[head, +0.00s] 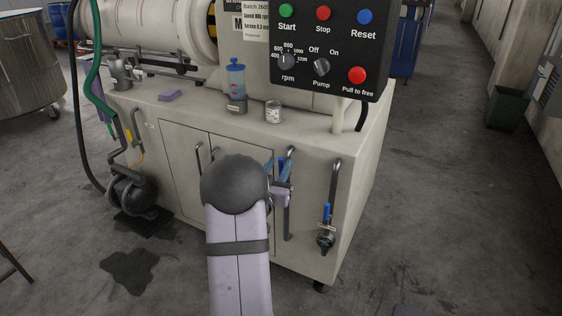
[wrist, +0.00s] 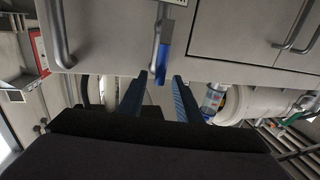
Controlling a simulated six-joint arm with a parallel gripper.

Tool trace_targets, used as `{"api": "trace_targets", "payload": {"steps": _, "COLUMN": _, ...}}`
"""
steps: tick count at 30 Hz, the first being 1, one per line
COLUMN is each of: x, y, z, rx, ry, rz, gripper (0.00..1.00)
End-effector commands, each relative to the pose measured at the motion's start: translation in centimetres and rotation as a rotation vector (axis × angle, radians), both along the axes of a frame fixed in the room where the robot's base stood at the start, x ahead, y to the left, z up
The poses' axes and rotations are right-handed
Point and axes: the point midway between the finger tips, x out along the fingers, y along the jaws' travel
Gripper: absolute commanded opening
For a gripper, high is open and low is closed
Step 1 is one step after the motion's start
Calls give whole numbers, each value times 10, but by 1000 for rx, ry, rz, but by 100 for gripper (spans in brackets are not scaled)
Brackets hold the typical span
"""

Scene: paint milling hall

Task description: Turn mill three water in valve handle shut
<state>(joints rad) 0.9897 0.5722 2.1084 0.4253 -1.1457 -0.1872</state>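My gripper (head: 279,165) is in front of the mill cabinet, at the left of two grey pipes on its right part. In the wrist view my gripper (wrist: 161,77) has its two dark blue fingers apart, with nothing held between them. A blue valve handle (wrist: 165,38) lies along its pipe, its end between the fingertips in the picture; whether it is touched I cannot tell. In the head view my gripper and arm hide most of this valve. A second valve with a blue handle (head: 326,212) stands upright on the right pipe. No readable label marks which is water in.
The right pipe (head: 335,180) and cabinet door handles (head: 199,158) stick out nearby. The control panel (head: 318,50) overhangs above.

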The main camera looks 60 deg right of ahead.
Motion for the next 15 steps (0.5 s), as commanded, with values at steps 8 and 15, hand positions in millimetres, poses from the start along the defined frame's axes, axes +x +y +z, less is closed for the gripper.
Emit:
{"api": "trace_targets", "payload": {"steps": 8, "x": 5, "y": -25, "z": 0, "rx": -1, "ry": 1, "rz": 0, "gripper": 32}}
{"api": "trace_targets", "payload": {"steps": 15, "x": 6, "y": -29, "z": 0, "rx": 0, "ry": 1, "rz": 1, "gripper": 32}}
